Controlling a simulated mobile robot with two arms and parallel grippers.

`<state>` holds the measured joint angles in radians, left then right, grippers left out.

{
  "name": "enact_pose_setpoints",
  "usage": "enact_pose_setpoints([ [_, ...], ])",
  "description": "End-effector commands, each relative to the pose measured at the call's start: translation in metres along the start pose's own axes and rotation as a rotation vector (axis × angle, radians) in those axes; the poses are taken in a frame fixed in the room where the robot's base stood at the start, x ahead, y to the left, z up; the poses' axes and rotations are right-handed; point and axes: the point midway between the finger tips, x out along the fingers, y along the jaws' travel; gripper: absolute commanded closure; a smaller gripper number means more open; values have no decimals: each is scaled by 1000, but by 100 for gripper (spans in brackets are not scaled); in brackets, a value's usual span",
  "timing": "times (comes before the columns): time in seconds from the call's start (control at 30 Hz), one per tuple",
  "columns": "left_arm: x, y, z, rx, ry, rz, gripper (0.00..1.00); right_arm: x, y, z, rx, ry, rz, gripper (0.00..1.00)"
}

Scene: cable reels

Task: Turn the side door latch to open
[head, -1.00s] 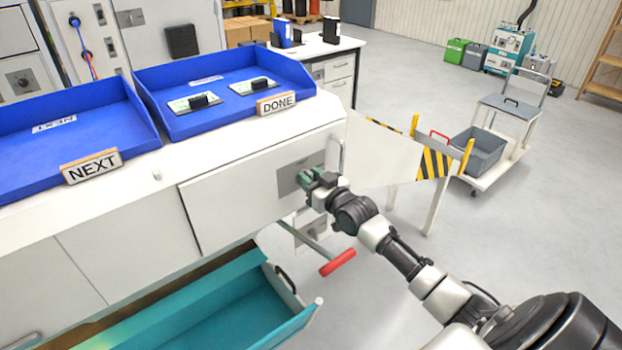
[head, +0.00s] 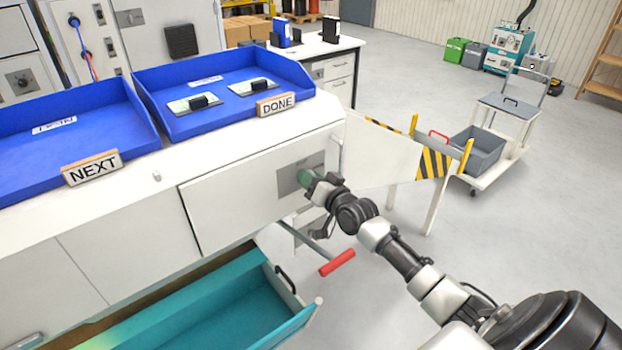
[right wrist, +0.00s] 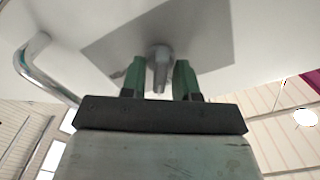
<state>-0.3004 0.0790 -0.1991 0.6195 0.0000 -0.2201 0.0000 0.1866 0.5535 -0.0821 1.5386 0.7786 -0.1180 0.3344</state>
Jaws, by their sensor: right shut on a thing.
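The side door (head: 235,205) is a white panel on the cabinet's side, and it looks closed. A grey latch plate (head: 287,182) is on it near its right end. It also shows in the right wrist view (right wrist: 205,45), with the small grey latch (right wrist: 160,66) sticking out from its middle. My right gripper (head: 306,178) is at the plate. In the right wrist view its green fingers (right wrist: 158,80) stand on either side of the latch, shut on it. In the head view the gripper hides the latch. My left gripper is not in view.
A metal bar handle (right wrist: 38,65) stands beside the plate. Below are a red-gripped lever (head: 338,263) and an open teal drawer (head: 235,305). Blue trays (head: 285,65) sit on the cabinet top. A striped barrier (head: 435,165) and a cart (head: 500,150) stand to the right.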

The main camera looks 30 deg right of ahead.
Motion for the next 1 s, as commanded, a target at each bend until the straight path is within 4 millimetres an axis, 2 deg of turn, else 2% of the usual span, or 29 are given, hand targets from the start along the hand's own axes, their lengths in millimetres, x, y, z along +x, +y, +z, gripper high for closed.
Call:
enact_pose_setpoints([
  [0.7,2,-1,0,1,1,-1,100,0,3,2,679,-2,2,94],
  [1.0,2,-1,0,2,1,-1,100,0,4,3,897,-1,2,94],
])
